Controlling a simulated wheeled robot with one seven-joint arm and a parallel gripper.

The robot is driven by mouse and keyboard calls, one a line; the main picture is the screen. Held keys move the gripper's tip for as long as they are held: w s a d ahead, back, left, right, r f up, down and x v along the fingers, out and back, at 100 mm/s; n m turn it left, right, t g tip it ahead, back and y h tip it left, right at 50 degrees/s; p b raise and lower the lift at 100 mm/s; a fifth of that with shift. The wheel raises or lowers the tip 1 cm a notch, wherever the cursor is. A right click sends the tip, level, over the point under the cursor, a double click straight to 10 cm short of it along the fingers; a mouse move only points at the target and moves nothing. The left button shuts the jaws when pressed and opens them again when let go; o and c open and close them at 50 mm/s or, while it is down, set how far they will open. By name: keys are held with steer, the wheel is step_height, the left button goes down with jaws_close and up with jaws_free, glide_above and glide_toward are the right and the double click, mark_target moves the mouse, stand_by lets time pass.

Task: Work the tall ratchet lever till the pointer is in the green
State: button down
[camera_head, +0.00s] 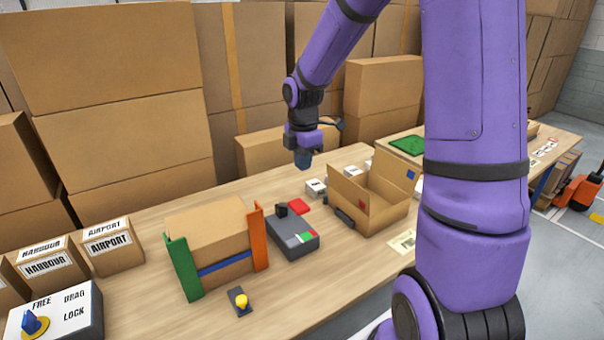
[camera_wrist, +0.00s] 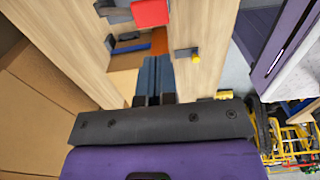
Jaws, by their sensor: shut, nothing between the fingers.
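A dark grey box (camera_head: 293,238) stands on the table at the middle, with a black upright part and a red piece (camera_head: 299,206) at its far end. A small white, red and green patch (camera_head: 305,238) is on its near right top; no pointer can be made out. I cannot tell for sure which part is the lever. My gripper (camera_head: 303,164) is above the table, beyond the box, apart from it, pointing down. Its blue-grey fingers (camera_wrist: 155,76) are together and empty in the wrist view. The red piece (camera_wrist: 150,12) shows there at the top.
A carton (camera_head: 208,232) stands between a green and an orange upright to the left. A yellow button (camera_head: 241,301) is in front. An open carton (camera_head: 370,200) stands right. A FREE/DRAG/LOCK box (camera_head: 70,312) with a blue knob is at lower left. Stacked cartons (camera_head: 120,100) stand behind.

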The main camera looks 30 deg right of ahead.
mark_target(303, 207)
step_height(303, 207, down, 12)
steer(key=shift+f, duration=0.25)
steer(key=shift+f, duration=0.1)
stand_by(0.5)
